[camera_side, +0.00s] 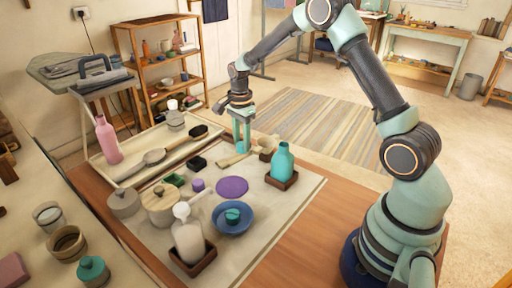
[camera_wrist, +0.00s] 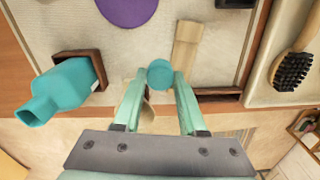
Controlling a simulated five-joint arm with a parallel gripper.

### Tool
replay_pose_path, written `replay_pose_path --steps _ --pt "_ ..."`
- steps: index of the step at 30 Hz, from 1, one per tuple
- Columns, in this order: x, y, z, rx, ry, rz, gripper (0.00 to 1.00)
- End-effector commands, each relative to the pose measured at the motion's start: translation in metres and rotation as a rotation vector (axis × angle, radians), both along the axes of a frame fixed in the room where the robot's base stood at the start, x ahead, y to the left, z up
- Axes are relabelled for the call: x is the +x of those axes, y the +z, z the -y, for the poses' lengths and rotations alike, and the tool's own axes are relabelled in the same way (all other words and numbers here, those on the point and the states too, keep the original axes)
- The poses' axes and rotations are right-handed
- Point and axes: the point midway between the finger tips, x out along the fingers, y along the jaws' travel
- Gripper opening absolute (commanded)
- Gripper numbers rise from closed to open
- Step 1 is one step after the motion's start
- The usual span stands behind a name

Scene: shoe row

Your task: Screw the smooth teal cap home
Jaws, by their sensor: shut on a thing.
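My gripper (camera_side: 242,147) hangs over the far side of the work mat, left of the teal bottle (camera_side: 282,164). In the wrist view its two pale teal fingers (camera_wrist: 160,82) are closed on a round, smooth teal cap (camera_wrist: 160,73) at their tips. In the side view the held cap cannot be told from the fingers. The teal bottle stands upright in a small dark wooden holder (camera_side: 281,181), its neck bare. It also shows in the wrist view (camera_wrist: 66,88), left of the fingers and apart from them. Another teal cap (camera_side: 232,214) lies in a blue dish (camera_side: 246,226).
A white pump bottle (camera_side: 187,238) stands in a wooden holder at the front. A purple disc (camera_side: 232,187) lies mid-mat, with lidded pots (camera_side: 160,203) to its left. A cream tray (camera_side: 125,172) holds brushes and a pink bottle (camera_side: 107,139). The mat's right side is clear.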

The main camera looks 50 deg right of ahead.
Motion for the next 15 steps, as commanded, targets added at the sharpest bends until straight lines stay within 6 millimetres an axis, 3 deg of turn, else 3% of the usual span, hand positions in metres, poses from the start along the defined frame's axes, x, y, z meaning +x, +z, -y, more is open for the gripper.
replay_pose_path --steps 9,15 --pt "0.002 0.082 0.000 -0.002 0.000 0.008 0.00" --pt "0.001 0.122 0.000 -0.001 0.000 0.005 0.00"
